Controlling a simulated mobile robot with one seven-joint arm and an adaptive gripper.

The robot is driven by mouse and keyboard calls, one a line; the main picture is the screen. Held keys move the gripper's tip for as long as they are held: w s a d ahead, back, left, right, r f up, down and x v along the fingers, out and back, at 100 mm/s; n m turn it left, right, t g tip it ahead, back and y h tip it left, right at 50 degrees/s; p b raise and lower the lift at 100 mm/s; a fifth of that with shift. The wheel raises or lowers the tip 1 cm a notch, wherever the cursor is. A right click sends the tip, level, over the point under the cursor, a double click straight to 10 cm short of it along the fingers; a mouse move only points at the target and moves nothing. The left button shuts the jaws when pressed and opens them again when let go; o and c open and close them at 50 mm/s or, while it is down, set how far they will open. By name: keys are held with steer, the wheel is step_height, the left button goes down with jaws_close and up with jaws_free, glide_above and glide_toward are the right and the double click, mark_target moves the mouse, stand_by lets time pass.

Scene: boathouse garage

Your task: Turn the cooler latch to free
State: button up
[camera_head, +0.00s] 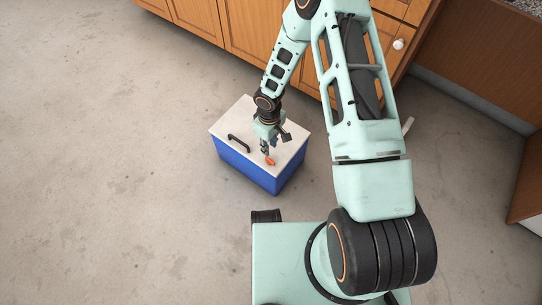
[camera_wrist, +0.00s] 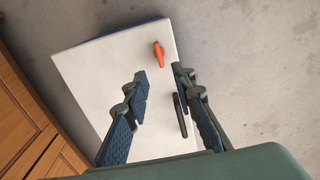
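The cooler has a blue body (camera_head: 243,169) and a white lid (camera_head: 228,124), and it stands on the floor. An orange latch (camera_head: 270,161) is on the lid near one edge. It also shows in the wrist view (camera_wrist: 159,55), its long side running roughly up and down the picture. My gripper (camera_head: 265,153) is above the lid, close to the latch. In the wrist view my gripper (camera_wrist: 160,80) is open and empty. The latch is ahead of the gap between the fingertips; I cannot tell the height between them. The lid looks shut.
A black handle (camera_head: 238,143) is on the lid, and in the wrist view the handle (camera_wrist: 181,116) is beside the right finger. Wooden cabinets (camera_head: 255,35) stand behind the cooler. The concrete floor (camera_head: 110,170) to the left is clear.

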mark_target(270, 160)
step_height(270, 160, down, 10)
steer(key=b, duration=0.3)
steer(key=shift+r, duration=0.1)
jaws_close()
